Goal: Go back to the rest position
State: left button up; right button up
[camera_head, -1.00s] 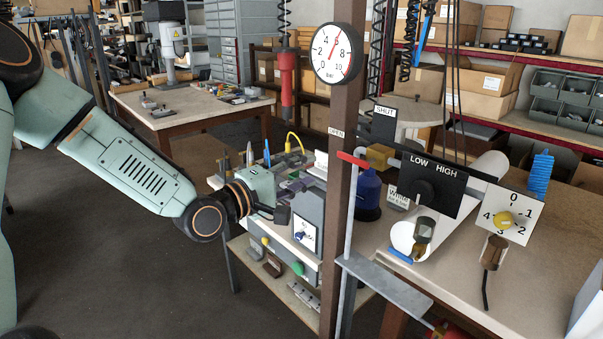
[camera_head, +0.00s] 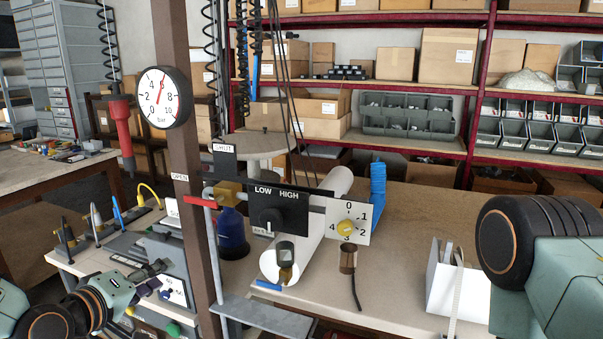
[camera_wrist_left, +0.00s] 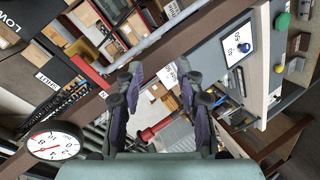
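My left gripper (camera_head: 158,279) is low at the left of the head view, near the grey box with a white plate and a blue switch (camera_head: 168,293). In the left wrist view its two fingers (camera_wrist_left: 154,82) stand apart with nothing between them, and the white plate (camera_wrist_left: 238,43) lies to their right, apart from them. Part of my right arm (camera_head: 545,250) shows at the right edge of the head view; its gripper is out of frame.
A brown post (camera_head: 186,130) carries a round gauge (camera_head: 160,97) beside my left gripper. The bench (camera_head: 420,215) has bare room beyond the dial.

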pick_arm(q)
jog(key=s+d+f+m+g+y+b, duration=0.1)
jog(key=s+f+m+g+b, duration=0.1)
jog(key=s+f, duration=0.5)
jog(key=s+d+f+m+g+b, duration=0.2)
jog(key=s+f+g, duration=0.1)
jog(key=f, duration=0.7)
jog(key=s+d+f+m+g+y+b, duration=0.1)
jog(key=s+f+g+b, duration=0.15)
jog(key=s+f, duration=0.45)
jog(key=s+d+f+m+g+y+b, duration=0.1)
jog(key=s+f+m+g+b, duration=0.2)
jog(key=s+f, duration=1.6)
jog(key=g+b, duration=0.3)
jog(key=b, duration=0.2)
jog(key=shift+f+m+y, duration=0.25)
jog(key=shift+m+y, duration=0.05)
